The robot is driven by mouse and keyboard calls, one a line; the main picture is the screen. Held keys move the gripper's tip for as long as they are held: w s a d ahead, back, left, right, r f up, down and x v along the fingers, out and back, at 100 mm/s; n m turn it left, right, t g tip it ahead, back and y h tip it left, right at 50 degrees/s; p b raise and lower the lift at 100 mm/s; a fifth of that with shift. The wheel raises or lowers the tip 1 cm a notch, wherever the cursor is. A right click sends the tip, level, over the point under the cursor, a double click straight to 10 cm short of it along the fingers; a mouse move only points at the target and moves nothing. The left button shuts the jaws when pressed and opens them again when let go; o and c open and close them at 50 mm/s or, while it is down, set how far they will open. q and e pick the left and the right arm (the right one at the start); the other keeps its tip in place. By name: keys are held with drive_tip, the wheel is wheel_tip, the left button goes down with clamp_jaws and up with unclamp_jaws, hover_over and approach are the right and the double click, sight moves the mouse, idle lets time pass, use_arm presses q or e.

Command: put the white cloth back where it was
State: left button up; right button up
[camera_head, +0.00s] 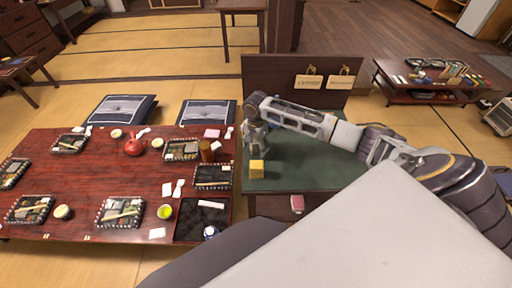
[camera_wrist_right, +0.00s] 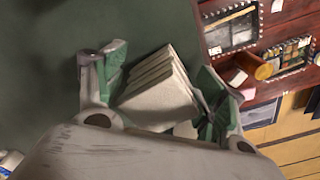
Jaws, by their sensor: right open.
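A pale folded thing in layers, which looks like the white cloth (camera_wrist_right: 160,95), lies on the dark green tabletop in the right wrist view. My right gripper (camera_wrist_right: 155,90) is open, with one green-padded finger on each side of the cloth. I cannot tell whether the fingers touch it. In the head view my right gripper (camera_head: 256,140) is low over the left part of the green-topped table (camera_head: 310,172), and the cloth is not clearly seen there. My left gripper is not in view.
The red low table (camera_head: 90,170) at left is crowded with meal trays, a red teapot (camera_head: 134,146) and cups. The green table's right part looks clear.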

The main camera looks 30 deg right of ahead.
drive_tip(key=shift+f+b, duration=0.2)
drive_tip(key=shift+b, duration=0.2)
drive_tip(key=r, duration=0.5)
drive_tip(key=shift+s+d+r+p, duration=0.2)
drive_tip(key=shift+p, duration=0.1)
wheel_tip(320, 180, up, 7)
drive_tip(key=shift+r, duration=0.1)
drive_tip(key=shift+d+r, duration=0.1)
drive_tip(key=shift+r, duration=0.6)
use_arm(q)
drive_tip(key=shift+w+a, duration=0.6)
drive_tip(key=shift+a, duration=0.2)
